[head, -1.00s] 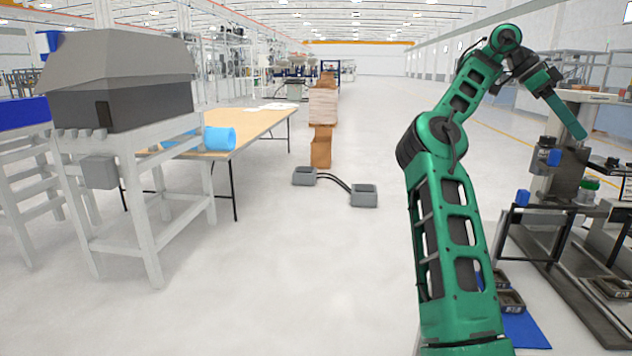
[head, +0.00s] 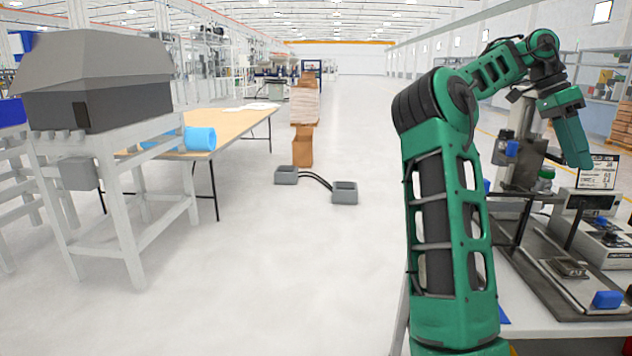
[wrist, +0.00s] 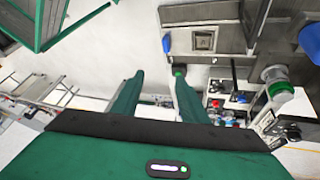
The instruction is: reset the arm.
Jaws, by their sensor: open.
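My green arm rises at the right of the head view and bends over to the right at its top. My gripper (head: 574,132) hangs at the arm's end, pointing down and a little right, in front of the right-hand workbench. The wrist view shows my gripper (wrist: 158,98) with its two green fingers apart. Nothing is held between the fingers. Floor and bench equipment show beyond them.
A workbench with dark fixtures (head: 560,290), a blue part (head: 607,299) and a scale-like device (head: 605,240) stands close right of my arm. A wooden table (head: 235,128) with a blue cylinder (head: 200,139) stands left. Grey boxes (head: 344,192) lie on the open floor between.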

